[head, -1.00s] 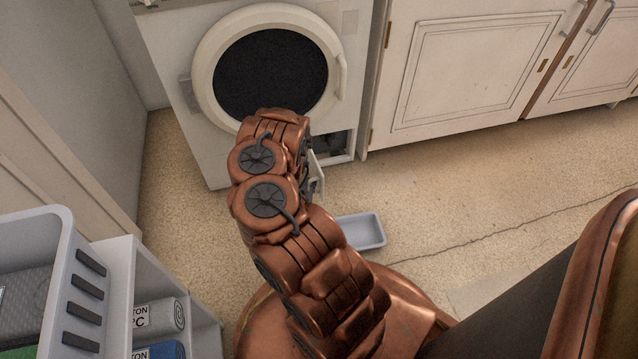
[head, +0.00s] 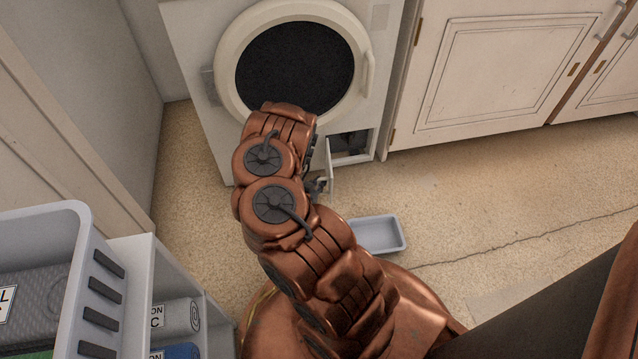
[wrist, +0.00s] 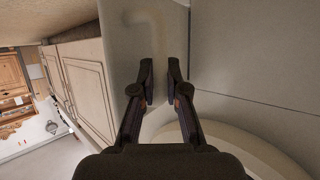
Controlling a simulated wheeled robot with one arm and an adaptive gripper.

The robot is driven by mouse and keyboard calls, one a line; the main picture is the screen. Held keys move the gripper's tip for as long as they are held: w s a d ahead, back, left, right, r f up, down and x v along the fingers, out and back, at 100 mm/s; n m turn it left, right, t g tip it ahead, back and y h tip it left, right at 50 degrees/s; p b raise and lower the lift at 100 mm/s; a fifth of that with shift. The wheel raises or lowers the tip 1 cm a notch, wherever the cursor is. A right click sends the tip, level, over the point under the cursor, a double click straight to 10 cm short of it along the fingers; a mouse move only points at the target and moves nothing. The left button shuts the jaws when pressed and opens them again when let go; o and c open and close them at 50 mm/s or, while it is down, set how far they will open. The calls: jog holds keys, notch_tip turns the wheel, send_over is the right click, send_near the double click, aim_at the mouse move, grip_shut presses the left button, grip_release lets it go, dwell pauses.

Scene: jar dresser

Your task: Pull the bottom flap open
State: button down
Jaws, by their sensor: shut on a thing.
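The bottom flap (head: 330,170) is a small white panel low on the front of the white washing machine (head: 198,95). It stands swung out from the left side of a dark opening (head: 349,146). My gripper (head: 318,185) is at the flap, mostly hidden behind my copper arm in the head view. Most of the flap's hinge side is hidden by my arm in the head view.
A grey tray (head: 376,234) lies on the floor right of my arm. White cupboards (head: 490,65) stand right of the machine. A shelf unit with a grey basket (head: 75,225) is at the lower left. The floor (head: 480,200) at the right is clear.

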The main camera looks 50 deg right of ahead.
jog(key=shift+d+r, duration=0.25)
jog(key=shift+d, duration=0.05)
jog(key=c, duration=1.6)
grip_release()
jog(key=o, duration=0.4)
jog(key=shift+a+f, duration=0.1)
jog(key=shift+a, duration=0.15)
jog(key=v, duration=1.1)
jog(key=shift+s+a, duration=0.15)
jog(key=shift+a, duration=0.2)
